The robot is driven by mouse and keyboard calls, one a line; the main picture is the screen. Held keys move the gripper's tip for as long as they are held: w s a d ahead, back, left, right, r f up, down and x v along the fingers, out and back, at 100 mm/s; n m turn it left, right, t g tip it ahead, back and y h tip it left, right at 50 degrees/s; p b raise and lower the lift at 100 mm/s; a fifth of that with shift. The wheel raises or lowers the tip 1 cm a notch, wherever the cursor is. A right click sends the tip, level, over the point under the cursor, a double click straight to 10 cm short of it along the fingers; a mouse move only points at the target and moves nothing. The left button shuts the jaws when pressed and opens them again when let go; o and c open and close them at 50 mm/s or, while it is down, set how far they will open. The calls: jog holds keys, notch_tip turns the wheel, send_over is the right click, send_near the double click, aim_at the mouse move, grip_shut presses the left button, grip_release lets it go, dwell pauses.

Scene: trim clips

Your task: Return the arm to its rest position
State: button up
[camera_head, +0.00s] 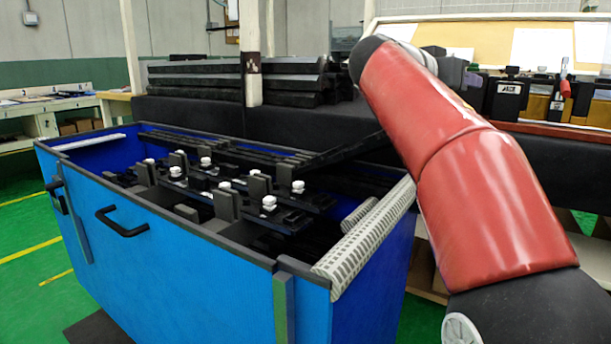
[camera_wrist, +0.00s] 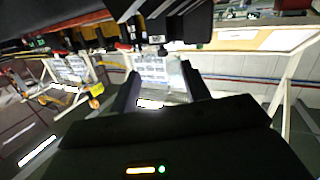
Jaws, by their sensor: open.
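My red arm rises across the right of the head view, raised beside and above the end of the blue crate (camera_head: 150,265). My gripper is not clearly visible there. In the wrist view, my gripper (camera_wrist: 161,88) shows two dark fingers spread apart, with nothing between them but the distant room. It points out over the hall, away from the crate's contents. Several white-topped clips (camera_head: 269,203) sit on dark fixtures inside the crate.
Long black trim parts (camera_head: 240,80) are stacked behind the crate, beside a pale post (camera_head: 250,50). A shelf with black and yellow boxes (camera_head: 507,97) stands behind my arm. Green floor (camera_head: 30,240) is clear at the left. A workbench (camera_head: 45,115) stands far left.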

jog(key=s+a+f+n+g+y+p, duration=0.1)
jog(key=s+a+f+n+y+p, duration=0.1)
jog(key=s+f, duration=0.8)
jog(key=s+a+f+n+g+y+p, duration=0.1)
jog(key=s+a+f+n+y+p, duration=0.2)
jog(key=s+a+f+n+y, duration=0.2)
jog(key=s+a+f+n+g+y+p, duration=0.1)
jog(key=s+a+f+n+y+p, duration=0.2)
jog(key=s+f, duration=1.1)
notch_tip(320, 180, down, 2)
jog(key=a+y, duration=0.1)
jog(key=y, duration=0.2)
jog(key=shift+s+y, duration=0.3)
jog(key=shift+y, duration=0.1)
jog(key=shift+s+a+f, duration=0.15)
jog(key=shift+a+f, duration=0.05)
jog(key=shift+f, duration=0.1)
